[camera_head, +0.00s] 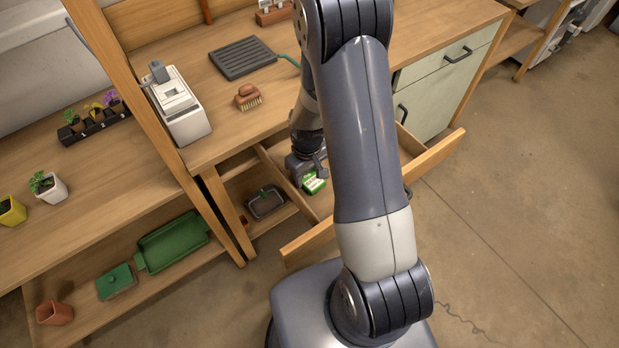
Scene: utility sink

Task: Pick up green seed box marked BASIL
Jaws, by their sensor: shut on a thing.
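My gripper (308,166) reaches down into an open wooden drawer (308,243) under the workbench. It is shut on a small green box with a white label (314,183), seen at the gripper's tip. The label's writing is too small to read. My arm hides much of the drawer's right part, and I cannot tell whether the box is touching the drawer floor.
A dark-framed tray (266,203) lies on the lower shelf left of the drawer. The bench top above holds a brush (248,96), a white device (180,103) and a dark ribbed mat (242,57). A green tray (172,243) sits on the left lower shelf.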

